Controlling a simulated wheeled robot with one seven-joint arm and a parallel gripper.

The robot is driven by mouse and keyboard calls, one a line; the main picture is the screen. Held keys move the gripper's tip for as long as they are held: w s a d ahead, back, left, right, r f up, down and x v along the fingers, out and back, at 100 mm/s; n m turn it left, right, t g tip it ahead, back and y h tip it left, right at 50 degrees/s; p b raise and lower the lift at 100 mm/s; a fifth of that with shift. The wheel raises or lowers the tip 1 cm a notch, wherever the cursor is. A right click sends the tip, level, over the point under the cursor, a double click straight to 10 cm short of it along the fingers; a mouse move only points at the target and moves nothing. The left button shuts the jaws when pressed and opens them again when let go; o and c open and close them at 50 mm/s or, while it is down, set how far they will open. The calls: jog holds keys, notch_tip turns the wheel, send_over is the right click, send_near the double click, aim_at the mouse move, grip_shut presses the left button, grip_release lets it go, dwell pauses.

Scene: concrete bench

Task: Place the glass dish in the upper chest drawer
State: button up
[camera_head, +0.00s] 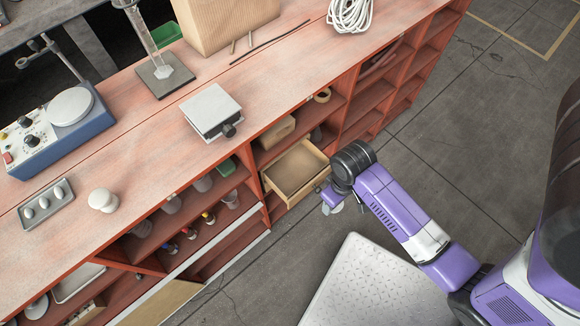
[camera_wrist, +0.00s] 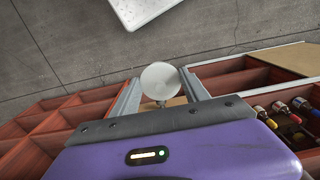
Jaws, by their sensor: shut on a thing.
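The glass dish (camera_wrist: 160,78) is a small round pale disc between the two grey fingers of my gripper (camera_wrist: 160,92) in the wrist view. My gripper is shut on it. In the head view my gripper (camera_head: 328,197) is at the arm's end, just right of the open drawer, and a bit of the dish (camera_head: 335,208) shows below it. The upper chest drawer (camera_head: 318,158) is light wood, pulled out of the red shelving, and its visible floor looks empty. The dish is outside the drawer. Its height relative to the drawer rim is hard to tell.
Open shelves beside the drawer hold bottles. A pale metal plate (camera_head: 365,285) lies right of the shelving, with concrete floor around.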

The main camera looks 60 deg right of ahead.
send_over(295, 177)
notch_tip(295, 177, down, 2)
jog(key=shift+s+a+f+p, duration=0.1)
jog(key=shift+s+f+p, duration=0.05)
jog(key=shift+p, duration=0.15)
notch_tip(295, 177, down, 4)
jog(key=shift+r, duration=0.15)
jog(key=shift+w+f, duration=0.2)
jog(key=shift+f, duration=0.25)
jog(key=shift+f, duration=0.15)
jog(key=o, duration=1.4)
jog(key=shift+o, duration=0.2)
